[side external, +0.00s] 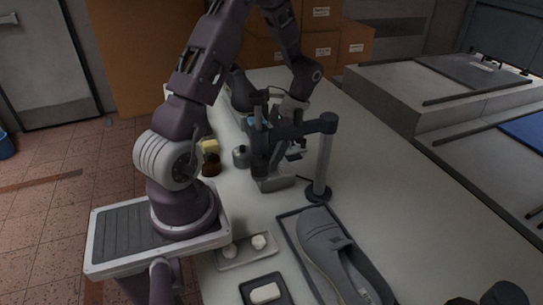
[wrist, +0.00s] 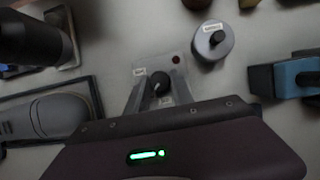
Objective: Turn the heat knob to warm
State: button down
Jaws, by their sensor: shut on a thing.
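The heat knob (wrist: 160,79) is a small dark round knob with a pale pointer mark, on a light panel (wrist: 152,61). A small white label sits on the panel up and left of the knob, and a dark red dot sits up and right; I cannot read the label. My gripper (wrist: 158,92) is shut on the knob, one finger on each side of it. In the side view my gripper is partly hidden behind a dark stand (side external: 326,160), and I cannot make out the knob there.
In the side view a grey shoe (side external: 335,250) lies in a dark tray in front, near a small tray with white pieces (side external: 230,255). A labelled grey canister (wrist: 213,42) stands close to the panel.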

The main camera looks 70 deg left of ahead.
jog(key=shift+m+y, duration=0.5)
jog(key=shift+m, duration=1.1)
jog(key=c, duration=1.1)
grip_release()
jog(key=shift+d, duration=0.1)
